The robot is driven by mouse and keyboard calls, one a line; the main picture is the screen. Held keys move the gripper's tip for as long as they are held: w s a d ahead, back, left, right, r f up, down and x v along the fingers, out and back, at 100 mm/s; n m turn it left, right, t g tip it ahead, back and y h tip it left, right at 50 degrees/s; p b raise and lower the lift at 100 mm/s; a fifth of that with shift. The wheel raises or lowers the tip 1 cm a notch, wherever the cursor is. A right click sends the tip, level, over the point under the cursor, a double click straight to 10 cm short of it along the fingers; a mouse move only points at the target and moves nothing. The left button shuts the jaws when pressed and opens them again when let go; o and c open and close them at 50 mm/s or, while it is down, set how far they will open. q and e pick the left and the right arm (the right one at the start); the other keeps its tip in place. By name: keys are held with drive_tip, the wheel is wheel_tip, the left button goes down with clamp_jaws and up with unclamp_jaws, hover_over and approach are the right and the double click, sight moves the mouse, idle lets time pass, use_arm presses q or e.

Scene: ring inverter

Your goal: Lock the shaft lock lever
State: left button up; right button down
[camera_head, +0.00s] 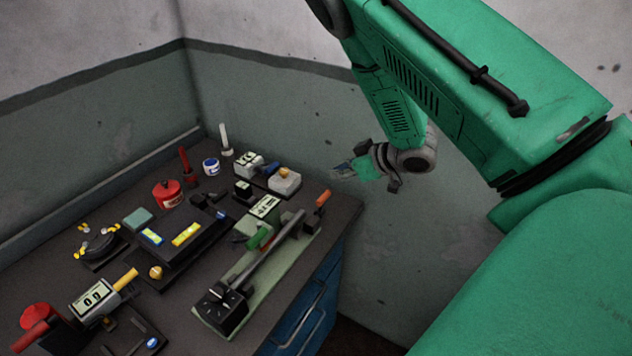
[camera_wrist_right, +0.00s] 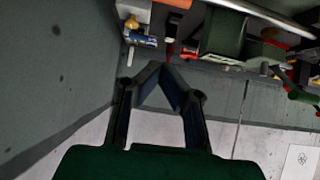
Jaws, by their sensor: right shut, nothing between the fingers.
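A shaft device stands at the right front of the bench, with a long grey shaft (camera_head: 268,252) lying over a pale green base plate (camera_head: 236,322). It has a green handle (camera_head: 259,238) near its middle and a red-orange handle (camera_head: 323,198) at its far right end. I cannot tell for sure which handle is the shaft lock lever. My right gripper (camera_head: 343,169) is up in the air beyond the bench's right edge, apart from the device. Its fingers (camera_wrist_right: 158,68) are shut and empty in the right wrist view. My left gripper is out of view.
The dark bench (camera_head: 340,215) also bears a red pot (camera_head: 167,194), a blue-white jar (camera_head: 211,167), a black block with yellow and blue labels (camera_head: 180,250) and a box with a display (camera_head: 92,297). Walls stand behind.

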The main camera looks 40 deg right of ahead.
drive_tip(key=w+f, duration=0.1)
drive_tip(key=f, duration=0.1)
drive_tip(key=w+a+f, duration=0.1)
drive_tip(key=w+f, duration=0.1)
drive_tip(key=f, duration=0.1)
drive_tip(key=w+f+b, duration=0.1)
drive_tip(key=w+f, duration=0.1)
drive_tip(key=f, duration=0.1)
drive_tip(key=shift+w+a+f, duration=0.15)
drive_tip(key=shift+s+f, duration=0.1)
drive_tip(key=shift+s, duration=0.3)
drive_tip(key=shift+d, duration=0.2)
